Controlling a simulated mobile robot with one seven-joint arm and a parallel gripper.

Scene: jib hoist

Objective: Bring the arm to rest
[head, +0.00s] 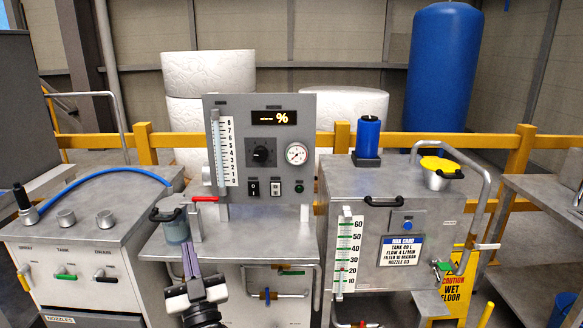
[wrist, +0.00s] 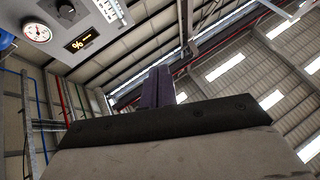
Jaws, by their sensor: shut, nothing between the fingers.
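My gripper (head: 190,262) shows at the bottom of the head view, its purple fingers together and pointing up, with nothing between them. It appears in front of the middle steel bench, below the small jug (head: 177,226); I cannot tell the exact gap to the bench front. In the wrist view the gripper's fingers (wrist: 159,87) stand up against the roof, closed and empty. The wrist view is tilted, with part of the grey panel at its upper left.
The middle bench carries a grey control panel (head: 261,150) with a red-handled valve (head: 205,199). A steel cabinet (head: 375,230) stands right, with a yellow-lidded funnel (head: 438,174). A left cabinet (head: 85,235) has a blue hose (head: 95,179). A yellow rail (head: 145,148) runs behind.

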